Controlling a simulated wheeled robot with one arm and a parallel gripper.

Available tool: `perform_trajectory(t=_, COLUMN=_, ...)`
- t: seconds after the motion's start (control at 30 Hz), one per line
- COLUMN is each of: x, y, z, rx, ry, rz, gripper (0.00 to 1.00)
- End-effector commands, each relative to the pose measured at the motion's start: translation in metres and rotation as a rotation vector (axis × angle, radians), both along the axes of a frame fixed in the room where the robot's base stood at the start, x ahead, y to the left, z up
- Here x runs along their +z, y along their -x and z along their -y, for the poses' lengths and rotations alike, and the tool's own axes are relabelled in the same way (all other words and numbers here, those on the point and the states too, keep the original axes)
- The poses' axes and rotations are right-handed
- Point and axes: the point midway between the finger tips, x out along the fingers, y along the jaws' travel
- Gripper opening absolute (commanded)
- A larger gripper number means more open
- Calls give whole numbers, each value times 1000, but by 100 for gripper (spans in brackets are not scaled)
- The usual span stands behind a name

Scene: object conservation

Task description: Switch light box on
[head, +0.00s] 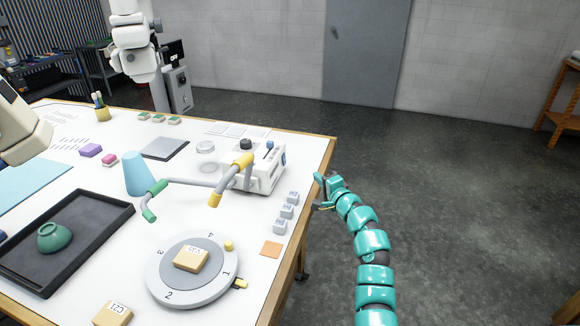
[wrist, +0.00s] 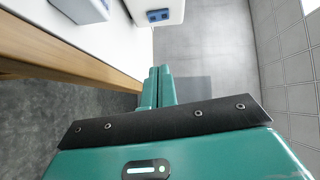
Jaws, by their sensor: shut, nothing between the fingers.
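A white box (head: 262,170) with a black knob and a blue-topped lever stands near the table's right edge; I cannot tell for sure that it is the light box. In the wrist view a white body with a blue switch-like part (wrist: 158,15) shows at the top, ahead of my fingers. My teal gripper (head: 320,190) is off the table's right edge, to the right of the box and apart from it. In the wrist view my gripper's two fingers (wrist: 158,72) lie side by side, shut and empty.
On the white table (head: 190,225) are a round numbered dial (head: 215,285), several small grey blocks (head: 286,211), a bent grey arm with yellow and green ends (head: 205,184), a blue cone (head: 138,173) and a black tray (head: 100,250). Floor to the right is open.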

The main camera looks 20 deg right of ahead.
Motion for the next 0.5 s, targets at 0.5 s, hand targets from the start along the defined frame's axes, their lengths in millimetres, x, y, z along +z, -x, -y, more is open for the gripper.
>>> perform_trajectory(t=0.5, x=-6, y=0, z=-5, rx=17, ry=-40, rz=-30, gripper=0)
